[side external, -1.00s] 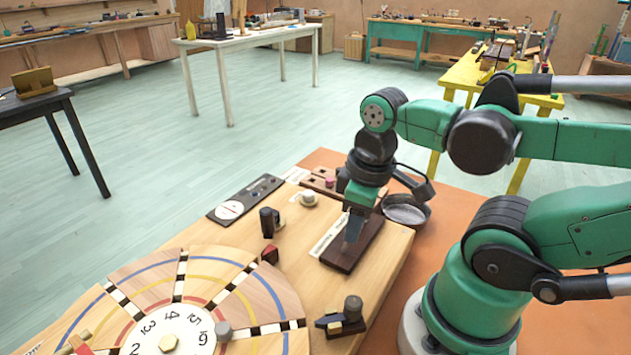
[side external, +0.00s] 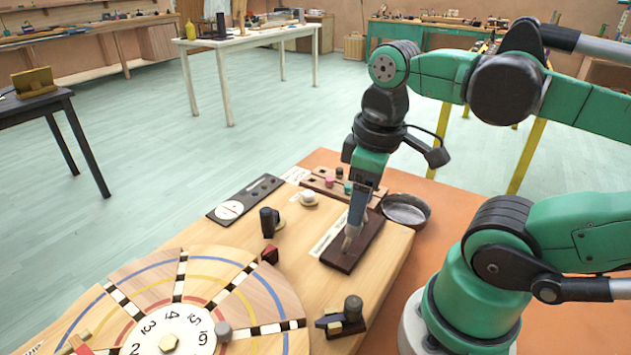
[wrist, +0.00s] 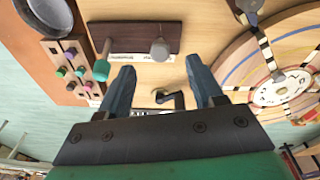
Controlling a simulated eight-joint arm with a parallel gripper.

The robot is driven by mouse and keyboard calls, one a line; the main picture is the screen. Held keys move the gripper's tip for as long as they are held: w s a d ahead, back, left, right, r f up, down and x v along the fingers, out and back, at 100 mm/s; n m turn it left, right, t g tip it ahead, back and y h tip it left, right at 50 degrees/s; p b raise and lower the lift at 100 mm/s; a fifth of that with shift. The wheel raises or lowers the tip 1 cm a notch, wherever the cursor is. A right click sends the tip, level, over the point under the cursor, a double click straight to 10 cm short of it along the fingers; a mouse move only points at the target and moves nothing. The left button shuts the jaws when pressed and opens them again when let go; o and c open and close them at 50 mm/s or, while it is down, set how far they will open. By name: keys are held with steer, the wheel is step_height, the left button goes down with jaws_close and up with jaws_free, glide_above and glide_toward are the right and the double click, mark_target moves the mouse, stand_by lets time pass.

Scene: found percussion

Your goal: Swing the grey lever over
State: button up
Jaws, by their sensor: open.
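The grey lever (wrist: 160,50), with a rounded grey knob, stands on a dark wooden plate (wrist: 135,30) at the top of the wrist view. A second lever with a green knob (wrist: 101,70) stands to its left on the same plate. My gripper (wrist: 160,64) is open and empty, and the grey knob appears between and just beyond its fingertips. In the side view my gripper (side external: 354,222) points down over the dark plate (side external: 370,240). A pale grey part shows at its fingertips; I cannot tell whether they touch the lever. The green-knobbed lever is not clear there.
A black crank (wrist: 172,98) lies between the fingers in the wrist view. A board of coloured knobs (wrist: 72,72) and a metal bowl (side external: 405,210) are near the plate. A numbered wooden wheel (side external: 170,330) is at the front left. A small block with a knob (side external: 345,318) stands nearer.

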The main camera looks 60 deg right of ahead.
mark_target(348, 236)
steer(key=shift+s+r, duration=0.1)
steer(key=shift+r, duration=0.3)
steer(key=m, duration=0.1)
steer(key=w+m+g, duration=0.1)
steer(key=m, duration=0.1)
steer(key=shift+d+r, duration=0.1)
steer(key=shift+d, duration=0.1)
steer(key=shift+m+y, duration=0.4)
steer(key=shift+m, duration=0.2)
steer(key=shift+a+f, duration=0.1)
steer(key=shift+f, duration=2.7)
